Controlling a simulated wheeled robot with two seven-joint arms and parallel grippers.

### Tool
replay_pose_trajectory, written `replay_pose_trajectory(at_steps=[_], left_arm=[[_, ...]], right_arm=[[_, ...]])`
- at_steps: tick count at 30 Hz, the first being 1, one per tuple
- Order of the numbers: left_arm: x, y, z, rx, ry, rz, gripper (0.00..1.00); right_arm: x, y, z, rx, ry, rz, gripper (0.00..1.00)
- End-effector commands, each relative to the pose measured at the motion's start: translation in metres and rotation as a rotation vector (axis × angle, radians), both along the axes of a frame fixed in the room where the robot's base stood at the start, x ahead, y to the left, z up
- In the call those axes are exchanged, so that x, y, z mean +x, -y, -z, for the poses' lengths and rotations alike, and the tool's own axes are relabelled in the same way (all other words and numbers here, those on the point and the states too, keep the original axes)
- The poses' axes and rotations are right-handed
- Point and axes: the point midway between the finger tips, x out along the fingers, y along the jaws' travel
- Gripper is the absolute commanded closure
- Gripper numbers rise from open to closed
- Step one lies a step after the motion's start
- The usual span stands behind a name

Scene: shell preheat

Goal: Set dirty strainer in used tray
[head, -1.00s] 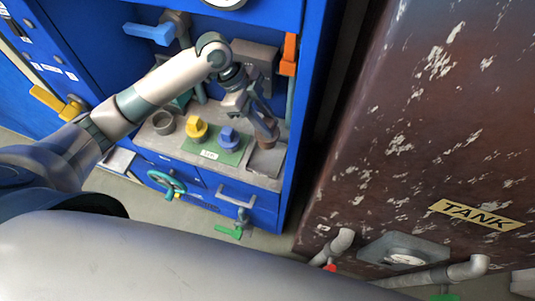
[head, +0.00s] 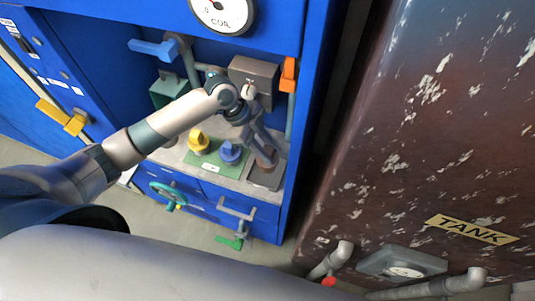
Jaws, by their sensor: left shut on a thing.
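The dirty strainer (head: 267,159) is a small brown, cup-like piece at the right end of the grey shelf. My left gripper (head: 263,148) is shut on it from above and holds it roughly upright. The used tray (head: 266,179) is a dark grey, shallow square at the shelf's right front corner. The strainer is over or in the tray; I cannot tell whether its bottom touches. My right gripper is not in view.
A green mat (head: 213,160) left of the tray bears a yellow-topped piece (head: 198,141) and a blue-topped piece (head: 231,152). A grey box (head: 253,80) and orange handle (head: 289,74) are behind. The rusty tank (head: 420,130) stands to the right.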

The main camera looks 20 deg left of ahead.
Motion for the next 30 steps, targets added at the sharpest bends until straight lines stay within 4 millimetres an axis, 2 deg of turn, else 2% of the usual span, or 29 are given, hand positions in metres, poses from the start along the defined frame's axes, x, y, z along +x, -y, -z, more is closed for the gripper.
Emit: replay_pose_trajectory(at_steps=[8,20,21,23,30], left_arm=[[-0.001,0.0,0.028,0.0,-0.003,-0.001,1.0],[0.0,0.0,0.033,0.0,-0.001,0.0,1.0],[0.0,0.0,0.033,0.001,-0.001,0.0,0.72],[0.0,0.0,0.033,0.001,-0.001,0.0,0.57],[0.0,0.0,0.033,0.001,-0.001,0.0,0.55]], right_arm=[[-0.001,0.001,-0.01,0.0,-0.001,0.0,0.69],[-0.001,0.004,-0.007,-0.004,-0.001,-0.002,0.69],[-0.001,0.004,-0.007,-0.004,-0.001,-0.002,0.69],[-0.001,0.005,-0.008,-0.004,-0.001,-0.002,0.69],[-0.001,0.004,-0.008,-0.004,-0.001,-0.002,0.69]])
